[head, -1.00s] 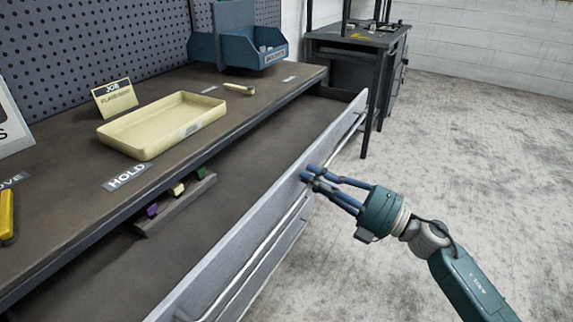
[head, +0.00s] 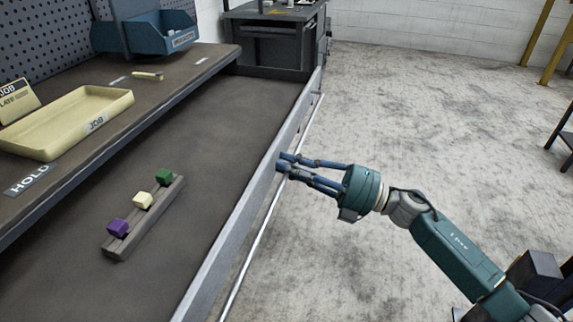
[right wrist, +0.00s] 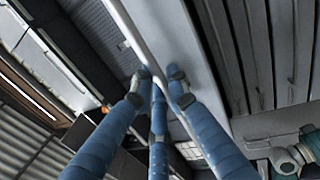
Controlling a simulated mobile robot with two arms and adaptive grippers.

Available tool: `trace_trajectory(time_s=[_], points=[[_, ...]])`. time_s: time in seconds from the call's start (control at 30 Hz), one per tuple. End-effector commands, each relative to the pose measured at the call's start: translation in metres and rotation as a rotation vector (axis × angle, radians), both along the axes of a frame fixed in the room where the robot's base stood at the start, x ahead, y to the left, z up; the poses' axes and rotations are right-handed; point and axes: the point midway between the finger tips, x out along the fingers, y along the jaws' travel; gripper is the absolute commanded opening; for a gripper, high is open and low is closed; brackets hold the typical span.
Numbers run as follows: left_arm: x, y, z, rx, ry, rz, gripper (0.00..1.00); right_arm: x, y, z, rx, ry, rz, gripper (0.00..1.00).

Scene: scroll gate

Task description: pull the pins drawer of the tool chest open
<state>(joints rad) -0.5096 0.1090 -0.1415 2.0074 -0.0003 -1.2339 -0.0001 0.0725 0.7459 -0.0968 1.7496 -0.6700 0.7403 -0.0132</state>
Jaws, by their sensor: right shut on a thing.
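The wide grey drawer (head: 225,248) stands well out from under the brown worktop. A pale handle bar (head: 243,268) runs along its front, and it also shows in the right wrist view (right wrist: 133,38). My right gripper (head: 281,163) is at the drawer front, its blue fingers shut on the handle bar. In the right wrist view its fingertips (right wrist: 160,78) close around the bar. Inside the drawer a grey rack (head: 112,249) carries a purple block (head: 118,228), a cream block (head: 143,200) and a green block (head: 164,177). My left gripper is not in view.
On the worktop (head: 110,100) are a cream JOB tray (head: 60,141), a HOLD label (head: 28,179), a small yellow-handled item (head: 147,75) and a blue bin (head: 165,40). A dark cabinet (head: 275,40) stands beyond the drawer.

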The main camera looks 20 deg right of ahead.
Motion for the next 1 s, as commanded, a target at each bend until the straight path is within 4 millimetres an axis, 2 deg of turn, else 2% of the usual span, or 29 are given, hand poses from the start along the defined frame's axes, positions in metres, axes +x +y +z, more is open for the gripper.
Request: trace_trajectory(time_s=[0.03, 0.2, 0.23, 0.3, 0.67, 0.77, 1.0], points=[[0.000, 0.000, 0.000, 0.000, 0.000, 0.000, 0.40, -0.001, 0.001, -0.005, -0.005, 0.007, 0.004, 0.00], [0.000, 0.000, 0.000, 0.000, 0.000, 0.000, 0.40, -0.001, 0.001, -0.006, -0.006, 0.007, 0.004, 0.00], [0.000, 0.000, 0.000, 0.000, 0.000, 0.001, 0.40, -0.001, 0.001, -0.006, -0.006, 0.007, 0.004, 0.18], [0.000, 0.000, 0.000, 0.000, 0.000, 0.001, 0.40, -0.001, 0.001, -0.005, -0.006, 0.007, 0.004, 0.30], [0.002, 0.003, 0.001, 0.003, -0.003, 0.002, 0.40, -0.002, -0.002, -0.004, -0.003, 0.005, 0.000, 0.30], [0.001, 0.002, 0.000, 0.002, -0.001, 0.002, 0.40, -0.008, -0.011, -0.007, -0.003, 0.007, 0.000, 0.30], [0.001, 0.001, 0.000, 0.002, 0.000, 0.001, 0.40, -0.037, -0.051, -0.017, -0.004, 0.010, -0.001, 0.30]])
